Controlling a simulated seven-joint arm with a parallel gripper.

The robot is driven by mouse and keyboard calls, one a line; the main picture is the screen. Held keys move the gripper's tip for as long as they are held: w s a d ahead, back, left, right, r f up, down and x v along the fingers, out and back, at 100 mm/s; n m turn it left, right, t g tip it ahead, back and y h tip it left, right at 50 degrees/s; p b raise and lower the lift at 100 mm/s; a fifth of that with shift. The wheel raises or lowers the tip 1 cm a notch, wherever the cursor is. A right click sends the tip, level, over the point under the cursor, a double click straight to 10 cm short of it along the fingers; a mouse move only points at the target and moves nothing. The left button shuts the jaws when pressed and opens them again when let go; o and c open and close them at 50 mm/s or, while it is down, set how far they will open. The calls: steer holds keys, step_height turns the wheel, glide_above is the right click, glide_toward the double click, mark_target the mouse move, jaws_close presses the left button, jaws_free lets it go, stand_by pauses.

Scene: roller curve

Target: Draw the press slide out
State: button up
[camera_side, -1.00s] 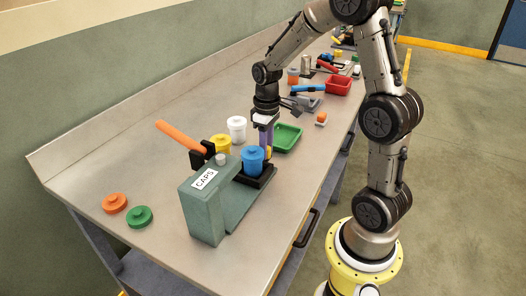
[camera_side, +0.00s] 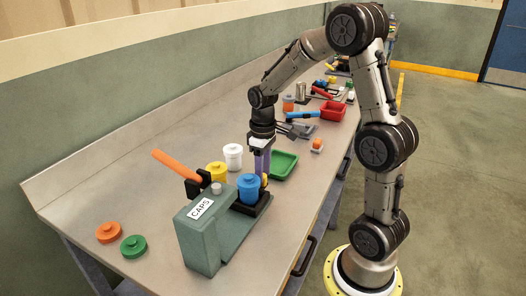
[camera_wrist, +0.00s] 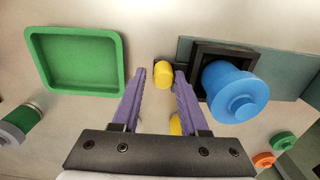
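The press (camera_side: 200,238) is a teal block labelled CAPS with an orange lever (camera_side: 176,166). Its black slide tray (camera_side: 250,208) lies on the teal base and holds a blue lidded jar (camera_side: 248,188). The tray also shows in the wrist view (camera_wrist: 208,52). A yellow knob (camera_wrist: 163,74) on a dark mount sits at the tray's end and is partly hidden in the side view (camera_side: 264,181). My gripper (camera_wrist: 161,76) points down with its purple fingers either side of the knob. A gap shows by the left finger; the right finger is close to the knob.
A green tray (camera_side: 284,165) stands just beyond my gripper. A white jar (camera_side: 232,156) and a yellow jar (camera_side: 216,172) stand behind the press. Orange (camera_side: 108,232) and green (camera_side: 133,246) caps lie at its left. The bench's front edge is close by.

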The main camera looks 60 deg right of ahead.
step_height(320, 180, up, 13)
stand_by(0.3)
steer(key=shift+f, duration=0.1)
stand_by(0.4)
step_height(320, 180, up, 4)
steer(key=n+t, duration=0.1)
glide_above(261, 189)
steer(key=s+a+r+n+t, duration=0.1)
steer(key=s+a+r+t, duration=0.1)
steer(key=s+a, duration=0.25)
steer(key=s+a+f+m+t, duration=0.2)
steer(key=s+a+f, duration=0.3)
steer(key=s, duration=0.4)
steer(key=shift+s+a+f+t, duration=0.3)
steer(key=shift+f, duration=0.3)
